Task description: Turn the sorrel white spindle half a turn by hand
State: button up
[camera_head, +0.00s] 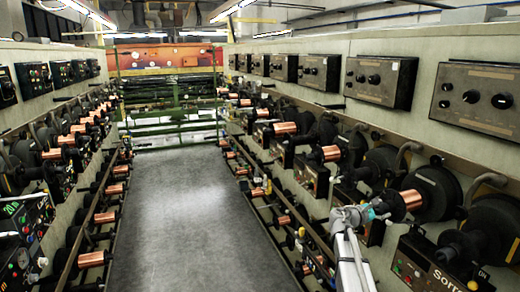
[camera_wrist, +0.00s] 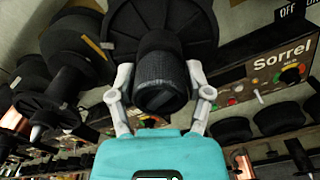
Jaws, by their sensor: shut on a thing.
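In the wrist view my gripper (camera_wrist: 160,88) has its two pale fingers on opposite sides of a dark grey, ribbed spindle end (camera_wrist: 160,78) and is shut on it. The spindle sticks out from a large black disc (camera_wrist: 135,25). No white shows on it. A panel lettered "Sorrel" (camera_wrist: 281,55) is to the right of the spindle. In the head view my gripper (camera_head: 381,211) is at the right-hand wall, beside a copper spool (camera_head: 403,204). The held spindle end is not clear there. The Sorrel panel (camera_head: 440,275) is at the lower right.
Copper spools and black discs line both walls. Other black spools (camera_wrist: 65,80) are left of my gripper in the wrist view. The aisle floor (camera_head: 190,220) is clear.

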jog(key=shift+s+f+n, duration=0.15)
jog(key=shift+n, duration=1.75)
jog(key=o, duration=1.2)
jog(key=shift+c, duration=0.2)
jog(key=v, duration=1.2)
